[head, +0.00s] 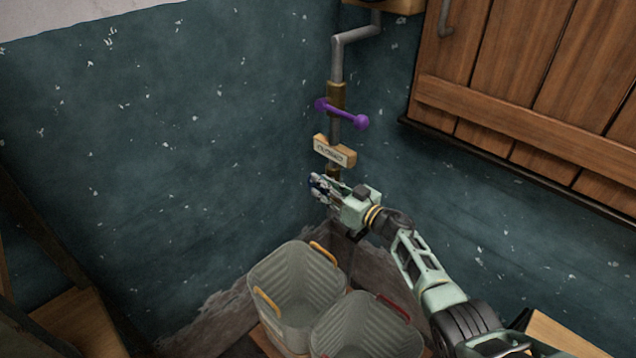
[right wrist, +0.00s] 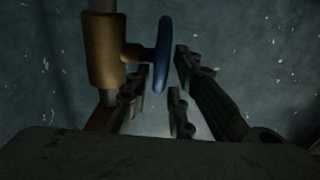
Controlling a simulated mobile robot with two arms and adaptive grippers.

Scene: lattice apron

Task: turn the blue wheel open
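The blue wheel (right wrist: 163,55) shows nearly edge-on in the right wrist view, on a short stem from a brass valve body (right wrist: 103,50) on a pipe. In the head view only a bit of dark blue shows at my right gripper (head: 324,188); the gripper hides most of the wheel and valve. In the right wrist view my right gripper (right wrist: 165,78) has its fingers apart, one on each side of the wheel's near part, with gaps visible. I cannot tell whether a finger touches it. My left gripper is not in view.
A sign reading CLOSED (head: 335,151) and a purple handle (head: 342,114) sit on the pipe above my right gripper. Two grey bins (head: 297,290) (head: 368,330) stand below. A wooden shutter (head: 530,70) is on the right wall. The left wall is bare.

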